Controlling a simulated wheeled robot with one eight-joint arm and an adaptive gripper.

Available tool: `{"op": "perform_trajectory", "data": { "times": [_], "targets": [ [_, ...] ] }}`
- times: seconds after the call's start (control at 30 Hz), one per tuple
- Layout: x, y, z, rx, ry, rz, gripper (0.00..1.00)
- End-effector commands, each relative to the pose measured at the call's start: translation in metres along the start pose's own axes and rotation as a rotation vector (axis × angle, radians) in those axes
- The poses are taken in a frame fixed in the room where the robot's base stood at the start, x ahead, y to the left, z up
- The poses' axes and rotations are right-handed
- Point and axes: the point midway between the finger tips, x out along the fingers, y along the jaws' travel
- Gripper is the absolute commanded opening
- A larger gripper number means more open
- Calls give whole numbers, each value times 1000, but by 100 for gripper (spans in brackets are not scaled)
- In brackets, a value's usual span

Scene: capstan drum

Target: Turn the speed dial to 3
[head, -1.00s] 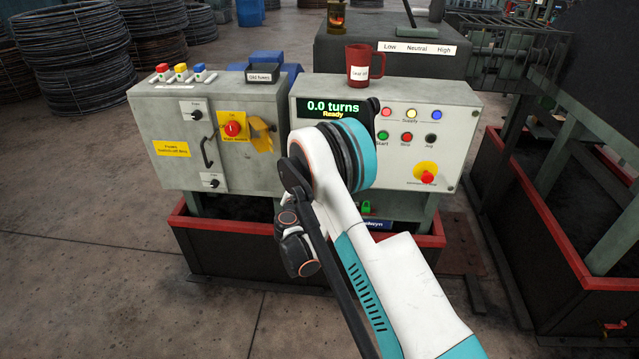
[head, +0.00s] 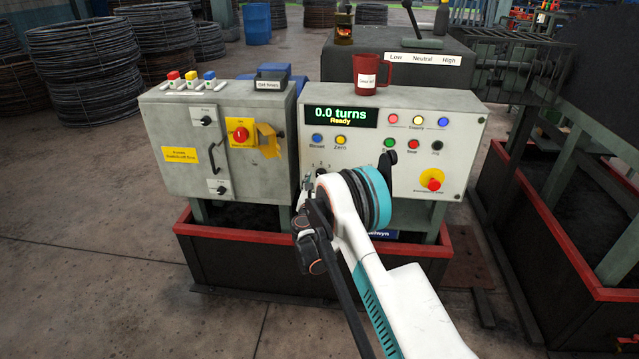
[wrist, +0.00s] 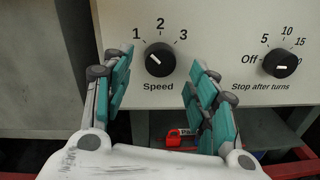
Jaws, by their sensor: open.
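The black speed dial (wrist: 160,60) is on the pale control panel, with 1, 2 and 3 printed around its top. Its white pointer line slants up and left, towards 1. In the head view the dial (head: 321,172) is partly covered by my arm. My gripper (wrist: 161,67) is open, one teal-padded finger on each side of the dial. I see gaps between the fingers and the dial, and nothing is held. The head view mostly hides the gripper behind my arm.
The stop-after-turns dial (wrist: 281,64) is right of my right finger. The display (head: 341,116) reads 0.0 turns, Ready. Buttons and a red emergency stop (head: 432,180) are on the panel's right.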

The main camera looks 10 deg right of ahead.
Motion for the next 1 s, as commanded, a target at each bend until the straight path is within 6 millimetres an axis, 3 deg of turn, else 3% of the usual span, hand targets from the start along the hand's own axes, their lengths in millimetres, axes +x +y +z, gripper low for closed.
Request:
{"op": "perform_trajectory", "data": {
  "times": [0.23, 0.6, 0.8, 1.0],
  "targets": [
    [28, 0, -1, 0, 0, 0, 53],
    [32, 0, 0, 0, 0, 0, 53],
    [32, 0, 0, 0, 0, 0, 9],
    [32, 0, 0, 3, 0, 0, 9]
  ]
}}
